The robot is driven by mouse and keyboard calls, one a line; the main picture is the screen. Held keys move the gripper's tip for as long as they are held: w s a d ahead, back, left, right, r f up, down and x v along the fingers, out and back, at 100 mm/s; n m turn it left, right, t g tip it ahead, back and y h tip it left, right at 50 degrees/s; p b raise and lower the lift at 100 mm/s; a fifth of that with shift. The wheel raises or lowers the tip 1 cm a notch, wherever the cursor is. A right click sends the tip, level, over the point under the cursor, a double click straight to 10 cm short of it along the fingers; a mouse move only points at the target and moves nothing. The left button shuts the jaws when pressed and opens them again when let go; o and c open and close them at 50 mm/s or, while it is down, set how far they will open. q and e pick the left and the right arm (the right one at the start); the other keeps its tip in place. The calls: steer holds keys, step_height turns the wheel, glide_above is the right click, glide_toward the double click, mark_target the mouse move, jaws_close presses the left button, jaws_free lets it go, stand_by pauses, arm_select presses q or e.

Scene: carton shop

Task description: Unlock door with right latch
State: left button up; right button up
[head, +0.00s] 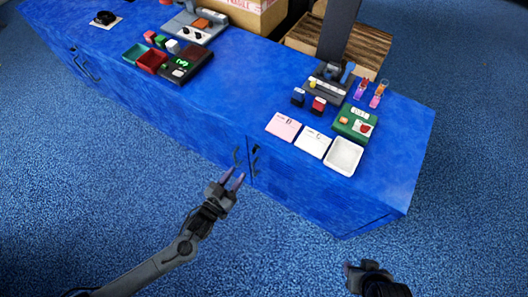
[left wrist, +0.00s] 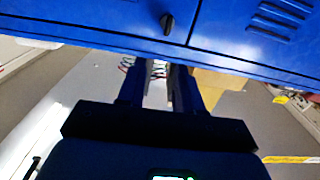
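The blue cabinet front (head: 180,125) has two dark handle-like fittings close together near its middle, a left one (head: 237,156) and a right one (head: 255,160). I cannot tell which part is the latch. My left gripper (head: 233,180) is open and empty, just in front of and below these fittings, apparently apart from them. In the left wrist view, a black knob-like fitting (left wrist: 167,22) sits on a blue panel beyond the open fingers (left wrist: 157,85), beside a vertical seam. My right gripper (head: 350,272) is at the bottom right, far from the cabinet; its fingers are mostly hidden.
The blue countertop (head: 240,95) holds a white tray (head: 343,157), cards, a green box (head: 354,123) and small devices along its far side. A cardboard box (head: 250,15) stands behind. Another dark handle (head: 85,68) is farther left. The carpet (head: 100,190) before the cabinet is clear.

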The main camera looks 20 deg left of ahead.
arm_select(q)
steer(key=f+b+x, duration=0.2)
steer(key=b+x, duration=0.1)
steer(key=x, duration=0.8)
steer(key=shift+a, duration=0.4)
arm_select(e)
steer(key=shift+s+a+f, duration=0.1)
steer(key=shift+s+f, duration=0.1)
steer(key=shift+f, duration=0.65)
steer(key=shift+s+a+f, duration=0.1)
steer(key=shift+s+f, duration=0.05)
steer(key=shift+f, duration=0.7)
steer(key=shift+s+a+f, duration=0.1)
steer(key=shift+s+f, duration=0.1)
steer(key=shift+f, duration=0.65)
arm_select(q)
jaws_close()
arm_select(e)
steer(key=shift+a, duration=0.1)
